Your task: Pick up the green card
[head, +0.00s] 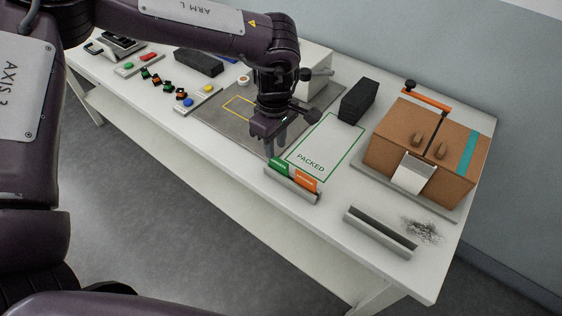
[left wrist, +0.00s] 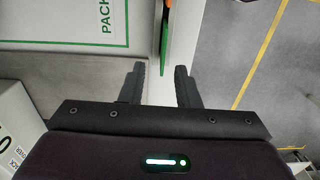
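The green card (head: 279,166) stands upright in a narrow metal holder (head: 291,190) at the table's front edge, beside an orange card (head: 306,180). My left gripper (head: 275,147) is just above and behind the green card, pointing down. In the left wrist view the green card (left wrist: 164,40) shows as a thin edge-on strip, ahead of my open left gripper (left wrist: 160,85). The fingers are apart with nothing between them, and the card is beyond their tips. My right gripper is in neither view.
A green-outlined mat marked PACKED (head: 325,148) lies behind the holder. A black block (head: 357,100) and a brown box (head: 425,145) stand to the right. An empty metal holder (head: 380,232) lies near the front right. A grey mat (head: 215,117) is to the left.

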